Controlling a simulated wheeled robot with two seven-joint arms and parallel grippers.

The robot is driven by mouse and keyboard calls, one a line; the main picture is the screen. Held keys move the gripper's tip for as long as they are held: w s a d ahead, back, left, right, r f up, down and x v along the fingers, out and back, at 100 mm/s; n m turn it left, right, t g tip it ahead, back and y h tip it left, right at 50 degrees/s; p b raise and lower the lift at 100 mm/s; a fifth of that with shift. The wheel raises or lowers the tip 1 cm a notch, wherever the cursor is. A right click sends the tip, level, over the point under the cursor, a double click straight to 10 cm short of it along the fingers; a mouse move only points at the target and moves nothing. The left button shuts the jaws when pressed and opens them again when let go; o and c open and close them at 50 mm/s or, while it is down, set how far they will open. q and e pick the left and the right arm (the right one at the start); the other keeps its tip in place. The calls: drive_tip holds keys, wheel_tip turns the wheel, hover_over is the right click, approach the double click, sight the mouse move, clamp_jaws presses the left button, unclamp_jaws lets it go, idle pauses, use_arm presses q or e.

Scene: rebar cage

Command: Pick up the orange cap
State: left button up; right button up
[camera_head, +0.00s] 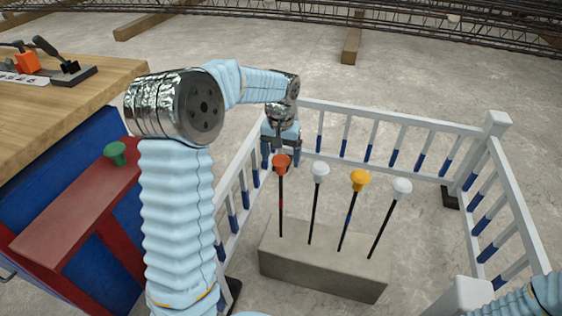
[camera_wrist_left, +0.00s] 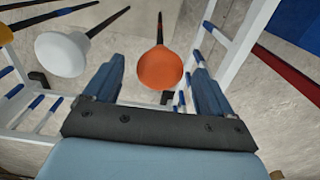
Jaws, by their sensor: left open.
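The orange cap (camera_head: 281,160) sits on top of a dark upright rod at the left end of a row of capped rods. My left gripper (camera_head: 280,150) is open at this cap, with its blue fingers pointing down. In the left wrist view the orange cap (camera_wrist_left: 160,69) appears between the two open fingers (camera_wrist_left: 159,62), with gaps on both sides and no visible contact. A white cap (camera_head: 320,169), a yellow cap (camera_head: 360,180) and another white cap (camera_head: 401,187) top the other rods. My right gripper is out of view.
The rods stand in a concrete block (camera_head: 322,262). A white railing with blue sleeves (camera_head: 395,120) surrounds it. At left are a wooden bench (camera_head: 60,110) and a red beam with a green cap (camera_head: 115,152). Rebar lies at the back.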

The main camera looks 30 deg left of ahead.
sight(281, 157)
use_arm(q)
drive_tip(key=shift+f, duration=1.6)
drive_tip(key=c, duration=1.1)
drive_tip(key=shift+r, duration=0.15)
